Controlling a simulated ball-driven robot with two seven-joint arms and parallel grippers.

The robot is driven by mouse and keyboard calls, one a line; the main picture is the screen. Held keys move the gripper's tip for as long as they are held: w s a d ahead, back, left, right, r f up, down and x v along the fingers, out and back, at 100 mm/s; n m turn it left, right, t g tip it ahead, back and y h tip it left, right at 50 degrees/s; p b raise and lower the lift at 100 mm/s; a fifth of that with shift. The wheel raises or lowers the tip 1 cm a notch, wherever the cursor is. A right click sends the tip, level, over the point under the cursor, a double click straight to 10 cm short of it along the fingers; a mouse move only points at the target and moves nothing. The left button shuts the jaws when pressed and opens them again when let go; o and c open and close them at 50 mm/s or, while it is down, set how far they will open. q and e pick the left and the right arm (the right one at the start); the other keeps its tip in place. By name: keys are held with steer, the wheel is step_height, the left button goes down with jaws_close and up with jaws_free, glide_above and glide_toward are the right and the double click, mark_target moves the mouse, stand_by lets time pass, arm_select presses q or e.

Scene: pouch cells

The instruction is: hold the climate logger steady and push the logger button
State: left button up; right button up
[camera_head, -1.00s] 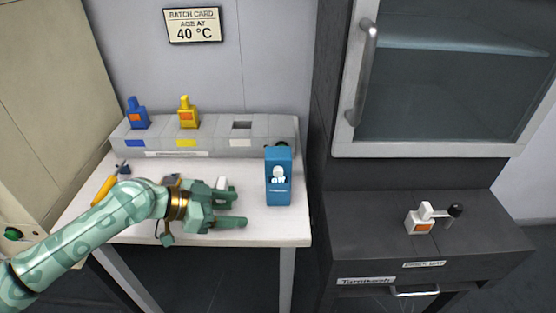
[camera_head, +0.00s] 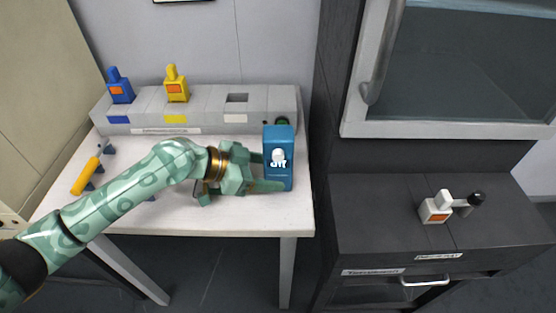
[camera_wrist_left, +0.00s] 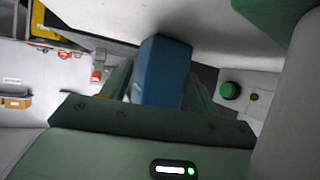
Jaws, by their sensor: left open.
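The climate logger is a blue upright box (camera_head: 278,135) near the right edge of the white table. A white round button (camera_head: 279,155) with white lettering below it is on its front face. My left gripper (camera_head: 270,172) is open, with one finger passing low across the logger's front and the other toward its far side. In the left wrist view the blue logger (camera_wrist_left: 161,72) stands between the two green fingers; whether they touch it I cannot tell. My right gripper is not in view.
A grey rack (camera_head: 200,112) behind holds a blue bottle (camera_head: 120,88) and a yellow bottle (camera_head: 177,86), with a green knob (camera_head: 283,121) at its right end. A yellow-handled tool (camera_head: 86,177) lies at left. A white pouch cell-like object (camera_head: 436,208) sits on the dark cabinet (camera_head: 380,225).

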arm_select(q)
steer(key=shift+x, duration=0.9)
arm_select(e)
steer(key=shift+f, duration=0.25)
arm_select(q)
steer(key=c, duration=0.6)
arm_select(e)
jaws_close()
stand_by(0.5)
